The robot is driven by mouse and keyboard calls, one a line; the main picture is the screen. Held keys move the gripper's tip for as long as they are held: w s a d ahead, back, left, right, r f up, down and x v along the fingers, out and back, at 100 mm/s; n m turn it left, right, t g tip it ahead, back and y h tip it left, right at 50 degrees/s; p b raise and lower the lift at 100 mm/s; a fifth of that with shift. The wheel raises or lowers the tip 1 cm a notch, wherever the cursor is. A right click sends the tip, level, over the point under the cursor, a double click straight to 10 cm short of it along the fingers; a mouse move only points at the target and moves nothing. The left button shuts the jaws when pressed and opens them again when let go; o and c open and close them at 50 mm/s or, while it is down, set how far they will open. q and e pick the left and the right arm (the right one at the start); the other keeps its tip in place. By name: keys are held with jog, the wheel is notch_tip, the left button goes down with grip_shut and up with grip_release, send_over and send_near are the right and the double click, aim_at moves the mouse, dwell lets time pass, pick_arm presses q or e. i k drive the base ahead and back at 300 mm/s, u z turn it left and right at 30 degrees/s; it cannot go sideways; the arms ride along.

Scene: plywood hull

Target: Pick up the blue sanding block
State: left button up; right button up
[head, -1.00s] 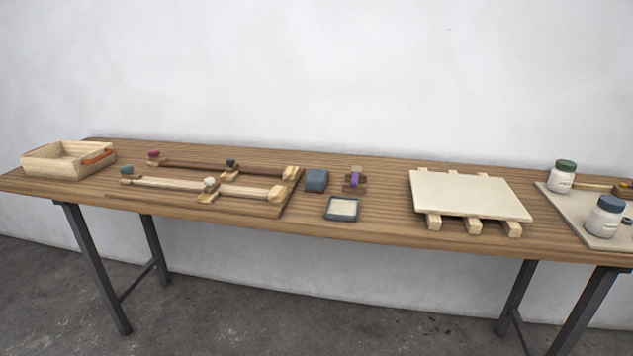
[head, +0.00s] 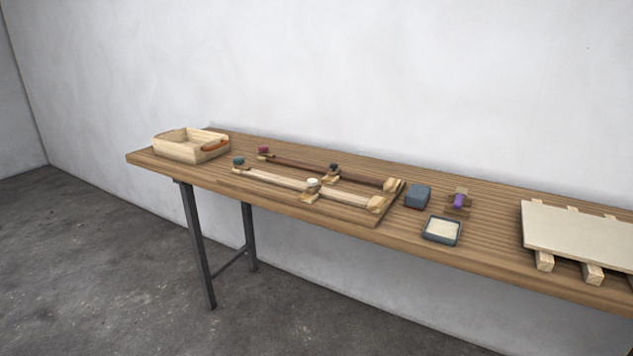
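The blue sanding block (head: 418,196) is a small dark blue-grey block lying on the wooden table in the head view, right of the middle. It sits just right of the wooden jig board and behind a shallow blue-grey tray (head: 441,230) with a pale inside. A small wooden holder with a purple piece (head: 459,201) stands to its right. Neither of my grippers is in view.
The long table (head: 300,226) stands against a white wall. A jig board (head: 371,217) with two rods and coloured knobs lies left of the block. A wooden box (head: 186,153) stands at the left end. A cream panel (head: 580,238) rests on wooden strips at the right.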

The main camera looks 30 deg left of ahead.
aim_at(417, 198)
jog(key=u, duration=1.65)
jog(key=i, duration=1.5)
jog(key=z, duration=1.8)
